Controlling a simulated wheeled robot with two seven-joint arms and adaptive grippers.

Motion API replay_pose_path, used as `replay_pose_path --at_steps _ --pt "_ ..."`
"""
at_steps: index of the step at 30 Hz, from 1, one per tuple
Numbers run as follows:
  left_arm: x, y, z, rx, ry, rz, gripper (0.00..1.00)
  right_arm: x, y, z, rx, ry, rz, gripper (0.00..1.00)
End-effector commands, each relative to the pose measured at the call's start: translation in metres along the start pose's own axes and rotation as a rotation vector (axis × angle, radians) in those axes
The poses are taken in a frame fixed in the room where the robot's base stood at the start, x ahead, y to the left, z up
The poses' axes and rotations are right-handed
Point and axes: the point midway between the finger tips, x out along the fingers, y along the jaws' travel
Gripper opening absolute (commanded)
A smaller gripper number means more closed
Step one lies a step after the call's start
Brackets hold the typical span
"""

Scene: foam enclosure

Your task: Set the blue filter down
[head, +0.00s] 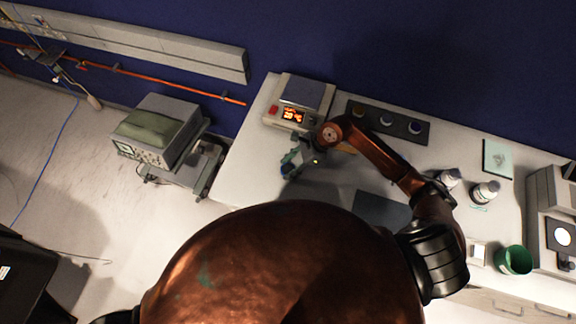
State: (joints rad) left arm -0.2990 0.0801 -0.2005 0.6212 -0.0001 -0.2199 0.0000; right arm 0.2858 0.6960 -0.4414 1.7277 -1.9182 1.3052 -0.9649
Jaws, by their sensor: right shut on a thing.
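My right gripper (291,162) is over the left end of the white bench, in front of the scale. It is shut on a small blue thing (286,169), which looks like the blue filter. The gripper hides part of it, and I cannot tell whether it touches the bench top. A dark strip (400,124) at the back of the bench holds several round pieces, an orange one at its left end and a bluish one at its right end. My left gripper is not in view.
A scale (303,93) with a lit orange display stands behind the gripper. A dark mat (382,208), white bottles (486,191), a green cup (514,260) and a pale teal pad (497,158) are to the right. An instrument on a cart (160,131) stands left of the bench.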

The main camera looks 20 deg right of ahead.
Motion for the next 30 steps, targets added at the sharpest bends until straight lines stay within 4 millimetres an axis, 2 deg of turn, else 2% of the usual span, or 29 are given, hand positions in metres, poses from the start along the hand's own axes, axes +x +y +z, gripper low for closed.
replay_pose_path --at_steps 8,9,16,26,30 --pt "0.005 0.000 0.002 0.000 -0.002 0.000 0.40 0.003 0.000 -0.002 -0.001 0.000 0.000 0.15" --pt "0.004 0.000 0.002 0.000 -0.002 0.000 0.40 0.003 0.000 -0.002 0.000 0.000 0.000 0.41" --pt "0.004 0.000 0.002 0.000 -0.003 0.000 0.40 0.002 0.000 -0.001 0.000 -0.001 0.000 0.57" --pt "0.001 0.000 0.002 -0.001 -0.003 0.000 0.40 0.000 0.000 0.000 0.000 -0.001 0.000 0.57" --pt "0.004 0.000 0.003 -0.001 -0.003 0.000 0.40 -0.015 -0.001 -0.001 -0.003 0.002 -0.003 0.57"
